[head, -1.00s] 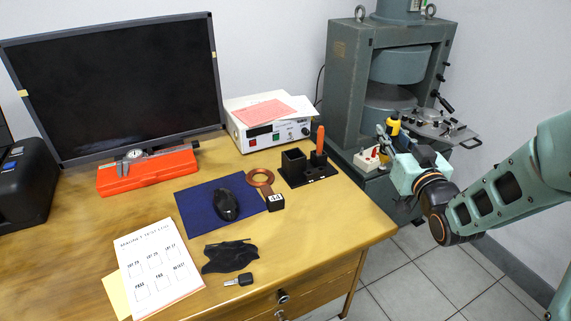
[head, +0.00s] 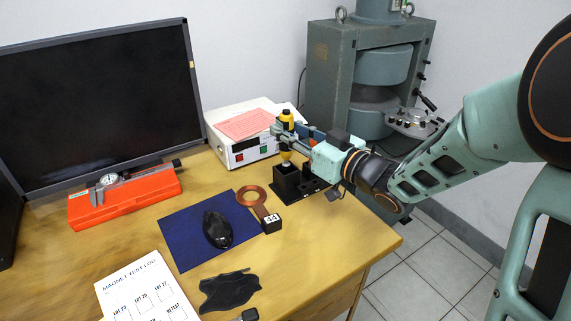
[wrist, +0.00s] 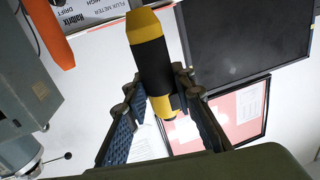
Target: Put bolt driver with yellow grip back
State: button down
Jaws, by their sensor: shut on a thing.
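The bolt driver with yellow grip (head: 287,116) is upright in my gripper (head: 289,136), yellow with a black band. Its lower yellow part shows just above the square socket of the black holder (head: 287,185) on the desk. I cannot tell whether its tip is inside the socket. In the wrist view the driver (wrist: 153,62) stands between the two fingers of my gripper (wrist: 158,88), which are shut on it. An orange-handled tool (wrist: 50,34) is beside it at the upper left; in the head view my gripper mostly hides it.
The white meter box (head: 238,150) with a pink sheet stands behind the holder. A copper ring (head: 251,196), a mouse (head: 217,229) on a blue mat and an orange caliper case (head: 124,199) lie to the left. The grey magnet press (head: 335,65) stands behind right.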

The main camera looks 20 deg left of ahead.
aim_at(291, 152)
jog(key=shift+f+b, duration=0.8)
jog(key=shift+f, duration=2)
jog(key=shift+f, duration=0.2)
jog(key=c, duration=1.6)
grip_release()
jog(key=shift+r, duration=0.25)
jog(key=p+v, duration=0.2)
jog(key=v, duration=1)
jog(key=shift+s, duration=0.1)
